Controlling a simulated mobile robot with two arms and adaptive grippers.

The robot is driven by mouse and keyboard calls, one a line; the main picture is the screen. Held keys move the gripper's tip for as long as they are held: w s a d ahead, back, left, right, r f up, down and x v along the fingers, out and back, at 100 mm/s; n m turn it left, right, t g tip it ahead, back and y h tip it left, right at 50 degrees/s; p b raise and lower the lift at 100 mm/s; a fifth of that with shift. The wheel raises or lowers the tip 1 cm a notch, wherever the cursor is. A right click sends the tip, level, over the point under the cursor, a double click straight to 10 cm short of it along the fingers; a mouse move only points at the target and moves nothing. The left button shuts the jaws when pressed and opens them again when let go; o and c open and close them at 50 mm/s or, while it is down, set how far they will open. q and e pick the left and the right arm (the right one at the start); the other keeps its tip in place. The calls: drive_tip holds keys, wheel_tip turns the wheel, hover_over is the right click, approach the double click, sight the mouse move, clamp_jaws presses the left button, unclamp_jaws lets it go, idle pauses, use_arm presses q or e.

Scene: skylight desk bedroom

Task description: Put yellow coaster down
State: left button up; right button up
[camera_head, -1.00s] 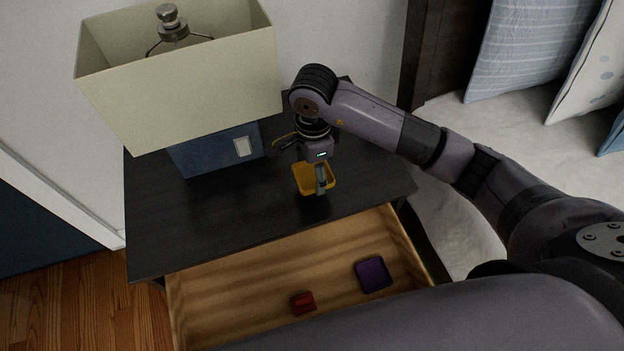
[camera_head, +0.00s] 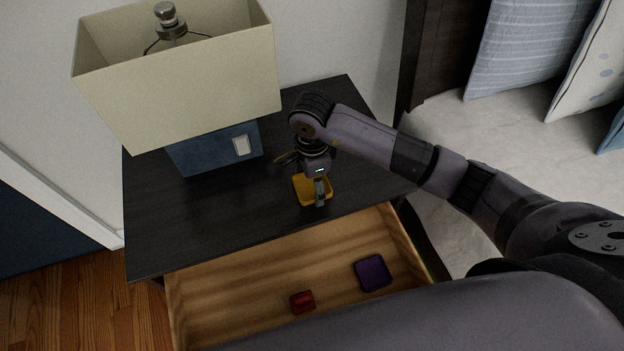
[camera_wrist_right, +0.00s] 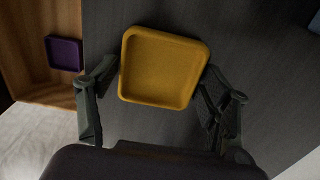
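The yellow coaster (camera_head: 301,190) is a square tray with a raised rim, at the front right of the dark nightstand top. My right gripper (camera_head: 320,195) points down at it. In the right wrist view the coaster (camera_wrist_right: 161,68) lies between the two fingers of my right gripper (camera_wrist_right: 162,72), with a fingertip against each side. It is at or just above the wood; I cannot tell if it touches. My left gripper is not in view.
A lamp (camera_head: 190,90) with a blue base stands on the nightstand (camera_head: 200,225), left of my right gripper. The open drawer (camera_head: 240,277) in front holds a red item (camera_head: 302,302) and a purple tray (camera_head: 372,273). A bed (camera_head: 470,125) is at right.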

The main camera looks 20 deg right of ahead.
sight(312, 187)
drive_tip(key=shift+o, duration=1.3)
drive_tip(key=shift+r, duration=0.1)
drive_tip(key=shift+r+p, duration=0.25)
drive_tip(key=shift+p, duration=0.05)
wheel_tip(312, 187, up, 12)
drive_tip(key=shift+f+b, duration=0.15)
drive_tip(key=shift+b, duration=0.3)
